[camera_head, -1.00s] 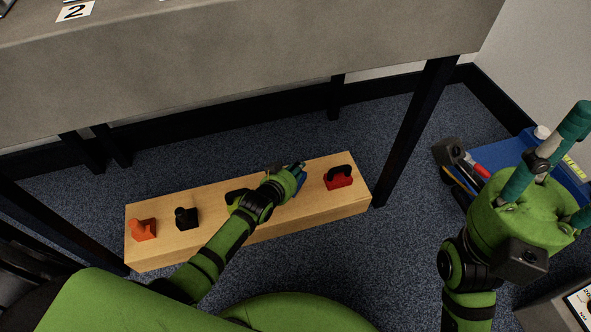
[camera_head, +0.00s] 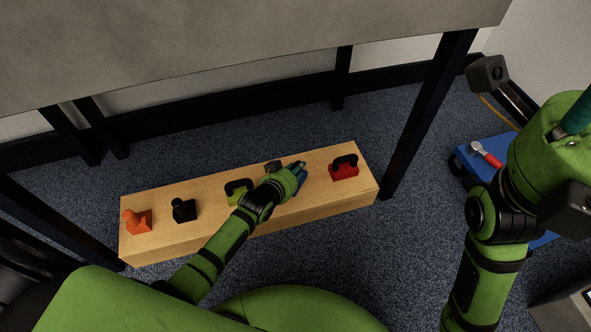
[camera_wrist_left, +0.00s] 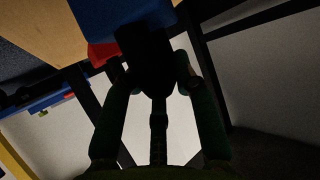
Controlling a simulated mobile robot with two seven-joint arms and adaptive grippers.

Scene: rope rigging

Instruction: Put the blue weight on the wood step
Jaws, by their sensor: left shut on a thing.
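The wood step (camera_head: 215,188) is a long pale block on the carpet under the table. The blue weight (camera_head: 302,180) is at the step's right half, mostly hidden by my left gripper (camera_head: 298,170). In the left wrist view its blue body (camera_wrist_left: 120,12) is at the top, and its dark handle (camera_wrist_left: 148,62) is between the fingers of my left gripper (camera_wrist_left: 152,72), which is shut on it. I cannot tell whether its base touches the step. My right gripper (camera_head: 575,115) is partly cut off at the right edge, clear of the step; its opening is unclear.
On the step stand an orange weight (camera_head: 138,221), a black weight (camera_head: 183,210), a yellow-green weight (camera_head: 236,192) left of my gripper and a red weight (camera_head: 344,168) to its right. A table leg (camera_head: 425,115) rises just beyond the step's right end. A blue cart (camera_head: 480,172) stands at right.

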